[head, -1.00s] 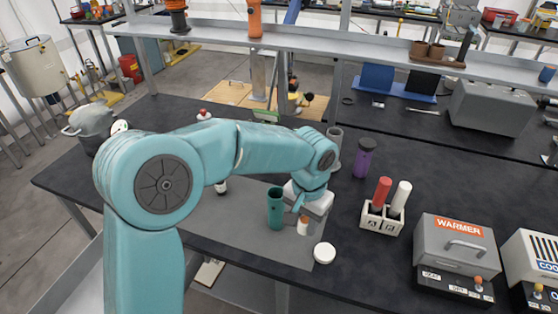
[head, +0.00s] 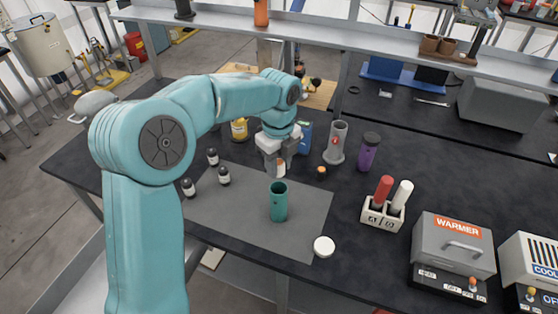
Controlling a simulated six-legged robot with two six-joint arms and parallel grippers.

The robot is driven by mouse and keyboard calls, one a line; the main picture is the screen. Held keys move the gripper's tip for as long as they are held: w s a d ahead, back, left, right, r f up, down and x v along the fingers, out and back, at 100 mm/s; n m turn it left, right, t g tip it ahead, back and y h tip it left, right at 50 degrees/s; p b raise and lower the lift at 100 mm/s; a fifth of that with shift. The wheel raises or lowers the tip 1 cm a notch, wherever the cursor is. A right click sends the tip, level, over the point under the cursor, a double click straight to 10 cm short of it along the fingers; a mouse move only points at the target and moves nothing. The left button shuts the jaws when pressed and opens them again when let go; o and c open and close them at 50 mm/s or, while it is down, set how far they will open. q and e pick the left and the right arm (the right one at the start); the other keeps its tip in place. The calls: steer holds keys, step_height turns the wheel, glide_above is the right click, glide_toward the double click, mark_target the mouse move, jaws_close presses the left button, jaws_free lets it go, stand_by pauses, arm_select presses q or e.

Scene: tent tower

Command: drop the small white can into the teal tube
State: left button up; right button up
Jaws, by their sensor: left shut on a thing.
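The teal tube (head: 279,204) stands upright and open at the top on a grey mat in the head view. The small white can (head: 281,170), with some orange near its top, is between the fingers of my left gripper (head: 275,166), which is shut on it. In the picture the can shows just above the tube's rim and seems to be behind it, apart from it. The fingers partly cover the can. My right gripper is not in view.
Several small dark bottles (head: 224,176) stand left of the tube. A white round lid (head: 324,247) lies at its lower right. A grey cylinder (head: 337,143), a purple bottle (head: 369,153) and a rack (head: 382,215) with red and white tubes stand to the right. A grey warmer (head: 454,246) is farther right.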

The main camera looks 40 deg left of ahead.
mark_target(278, 185)
arm_select(q)
steer(key=shift+a, duration=0.1)
steer(key=shift+f+b, duration=0.55)
steer(key=shift+f, duration=0.4)
step_height(278, 185, down, 5)
steer(key=b, duration=0.3)
steer(key=shift+s+d+f, duration=0.15)
steer(key=shift+s+d, duration=0.05)
steer(key=shift+f, duration=0.1)
steer(key=o, duration=1.1)
